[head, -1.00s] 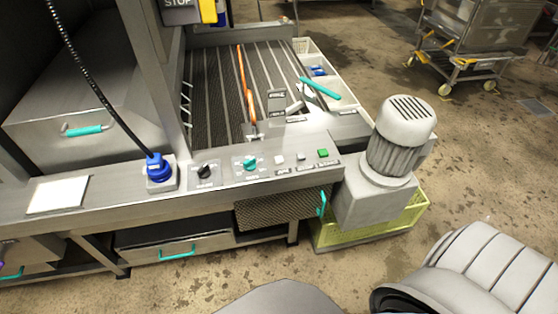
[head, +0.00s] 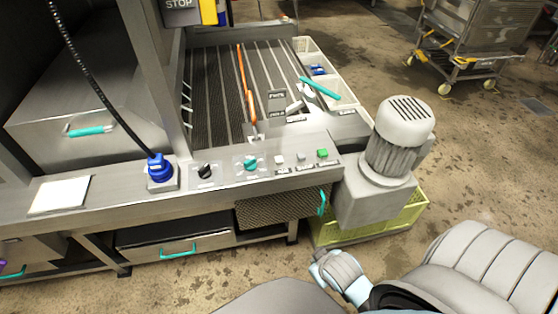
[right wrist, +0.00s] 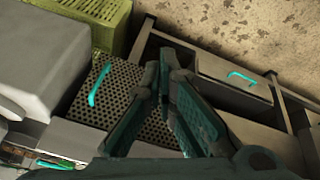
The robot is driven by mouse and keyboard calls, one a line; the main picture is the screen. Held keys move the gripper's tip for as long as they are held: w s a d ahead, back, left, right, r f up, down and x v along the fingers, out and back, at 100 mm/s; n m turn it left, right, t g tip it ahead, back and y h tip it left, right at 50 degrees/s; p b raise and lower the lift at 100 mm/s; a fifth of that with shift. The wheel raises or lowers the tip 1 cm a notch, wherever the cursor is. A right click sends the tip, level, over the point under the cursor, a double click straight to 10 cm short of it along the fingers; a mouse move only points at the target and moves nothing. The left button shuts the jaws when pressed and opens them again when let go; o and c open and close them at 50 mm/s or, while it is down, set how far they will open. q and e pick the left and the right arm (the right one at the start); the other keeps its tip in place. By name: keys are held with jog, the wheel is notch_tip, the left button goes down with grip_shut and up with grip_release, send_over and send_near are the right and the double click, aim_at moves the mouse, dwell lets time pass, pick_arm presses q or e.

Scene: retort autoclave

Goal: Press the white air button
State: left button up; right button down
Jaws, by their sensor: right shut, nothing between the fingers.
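Two small pale buttons sit on the sloped control panel (head: 225,174) in the head view, a left one (head: 279,159) and a middle one (head: 301,157), beside a green button (head: 322,154). The labels under them are too small to read, so I cannot tell which is the air button. My right gripper (right wrist: 165,68) is shut and empty in the right wrist view, in front of the perforated drawer below the panel. In the head view only my right arm shows, low at the right, apart from the panel. My left gripper is not in view.
A black knob (head: 205,171) and a teal knob (head: 250,163) sit left of the buttons. A blue plug (head: 158,169) with a black cable is farther left. A grey motor (head: 390,145) stands right of the panel over a yellow-green crate (head: 408,214). Floor in front is open.

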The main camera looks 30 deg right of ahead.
jog(key=w+d+r+m+t+h, duration=0.15)
jog(key=w+d+r+t, duration=0.3)
jog(key=w+r, duration=0.55)
jog(key=w+d+r+t+h, duration=0.3)
jog(key=w+r+t, duration=0.4)
jog(key=r, duration=0.6)
jog(key=w+a+r+n+t+y, duration=0.5)
jog(key=w+a+r+n+y, duration=0.4)
jog(key=w+r+n+y, duration=0.35)
jog(key=w+f+n+g+y, duration=0.2)
jog(key=w+f+n+g, duration=0.2)
jog(key=f+g, duration=0.25)
jog(key=s+d+f+m+g+h, duration=0.1)
jog(key=d+f+m+g+h, duration=0.1)
jog(key=d+f+g+h, duration=0.2)
jog(key=d+f+g, duration=0.1)
jog(key=d+f, duration=0.2)
jog(key=d, duration=0.1)
jog(key=shift+s+d+f+g+h, duration=0.2)
jog(key=shift+g+h, duration=0.1)
jog(key=shift+g, duration=0.1)
